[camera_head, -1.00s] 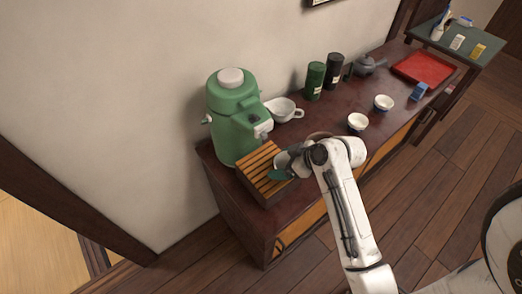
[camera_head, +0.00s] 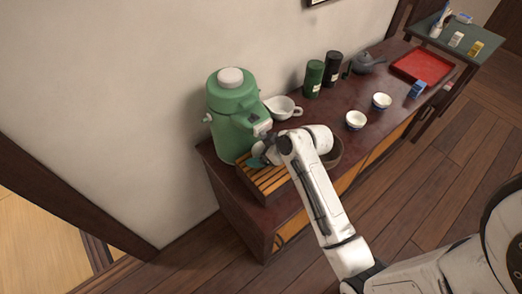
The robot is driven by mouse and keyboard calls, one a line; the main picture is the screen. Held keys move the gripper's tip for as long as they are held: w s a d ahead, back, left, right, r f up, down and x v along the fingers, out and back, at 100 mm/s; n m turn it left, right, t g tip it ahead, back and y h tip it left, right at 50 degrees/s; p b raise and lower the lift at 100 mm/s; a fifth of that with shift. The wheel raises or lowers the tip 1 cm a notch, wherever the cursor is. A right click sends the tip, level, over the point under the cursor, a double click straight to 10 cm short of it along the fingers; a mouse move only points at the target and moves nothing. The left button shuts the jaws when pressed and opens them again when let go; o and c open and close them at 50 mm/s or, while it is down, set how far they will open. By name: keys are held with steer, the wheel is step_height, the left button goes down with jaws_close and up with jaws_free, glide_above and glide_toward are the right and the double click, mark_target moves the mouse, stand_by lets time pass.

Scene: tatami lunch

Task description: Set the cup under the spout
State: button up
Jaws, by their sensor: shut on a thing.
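The green dispenser (camera_head: 228,105) stands at the near left end of the dark cabinet, its spout (camera_head: 262,127) facing right. A slatted wooden tray (camera_head: 268,186) lies at its foot. My gripper (camera_head: 259,156) is just below the spout, over the back of the tray, shut on the cup. The cup is mostly hidden by my wrist; only a small pale edge shows beside a teal patch. I cannot tell whether it touches the slats.
A white spouted pitcher (camera_head: 283,107) stands right of the dispenser. Two white bowls (camera_head: 355,120) (camera_head: 381,101), green (camera_head: 313,79) and black (camera_head: 333,70) canisters, a grey teapot (camera_head: 369,62) and a red tray (camera_head: 421,67) stand farther right. A brown bowl (camera_head: 334,157) is partly behind my arm.

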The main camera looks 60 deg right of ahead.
steer(key=o, duration=1)
steer(key=shift+f, duration=0.1)
steer(key=shift+r, duration=0.2)
steer(key=a+v, duration=0.1)
steer(key=v, duration=1)
steer(key=s+a+f+m+g, duration=0.1)
steer(key=s+a+f+g, duration=0.3)
steer(key=s+a, duration=0.2)
steer(key=s+a+f+g+h, duration=0.1)
steer(key=s+a+f+g, duration=0.3)
steer(key=s+a, duration=0.2)
steer(key=shift+s+a+f+m, duration=0.2)
steer(key=shift+a+m, duration=0.2)
steer(key=shift+a, duration=0.15)
